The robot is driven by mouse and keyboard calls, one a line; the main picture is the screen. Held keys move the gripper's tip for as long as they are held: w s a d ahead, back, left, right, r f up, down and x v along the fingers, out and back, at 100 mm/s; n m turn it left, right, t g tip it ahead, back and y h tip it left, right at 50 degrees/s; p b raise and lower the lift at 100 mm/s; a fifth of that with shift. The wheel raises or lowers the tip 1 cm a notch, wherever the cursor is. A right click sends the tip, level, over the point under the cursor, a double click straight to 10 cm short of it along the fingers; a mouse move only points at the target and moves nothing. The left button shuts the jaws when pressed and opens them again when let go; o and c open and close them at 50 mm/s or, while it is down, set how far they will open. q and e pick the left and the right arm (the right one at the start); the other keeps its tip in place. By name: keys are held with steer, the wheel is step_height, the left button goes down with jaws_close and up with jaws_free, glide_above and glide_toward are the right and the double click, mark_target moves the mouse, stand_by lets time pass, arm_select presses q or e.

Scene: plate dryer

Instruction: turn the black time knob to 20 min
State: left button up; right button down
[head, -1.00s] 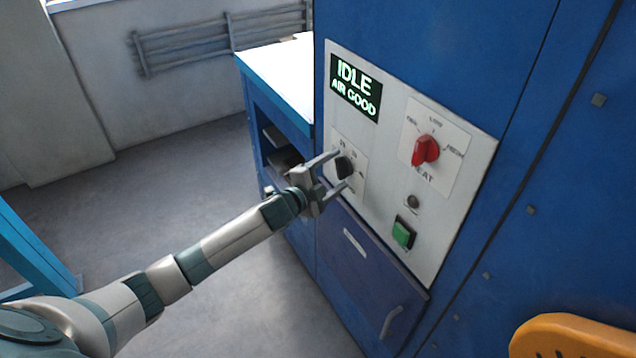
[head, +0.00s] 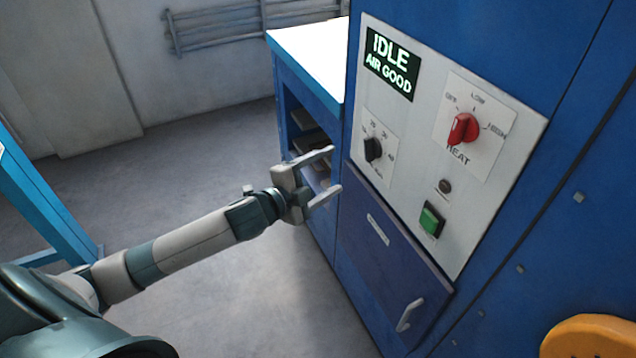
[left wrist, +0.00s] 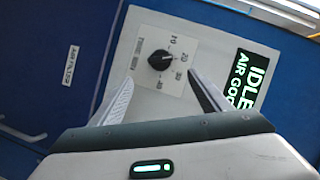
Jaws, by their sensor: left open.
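The black time knob (head: 373,149) is on a white dial plate at the left of the grey control panel (head: 480,245). In the left wrist view the knob (left wrist: 160,60) shows between the fingers, with numbers around it. My left gripper (head: 335,170) is open and empty, in front of the panel and apart from the knob. In the left wrist view its two fingers (left wrist: 158,88) are spread to either side of the knob. My right gripper is in neither view.
The display (head: 390,64) reads IDLE, AIR GOOD. A red heat knob (head: 463,128), a small dark button (head: 445,186) and a green button (head: 431,220) share the panel. A drawer-like door with a handle (head: 409,315) lies below. Open floor lies left of the machine.

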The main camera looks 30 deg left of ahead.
arm_select(q)
steer(key=shift+b+v, duration=0.35)
steer(key=shift+v, duration=1.3)
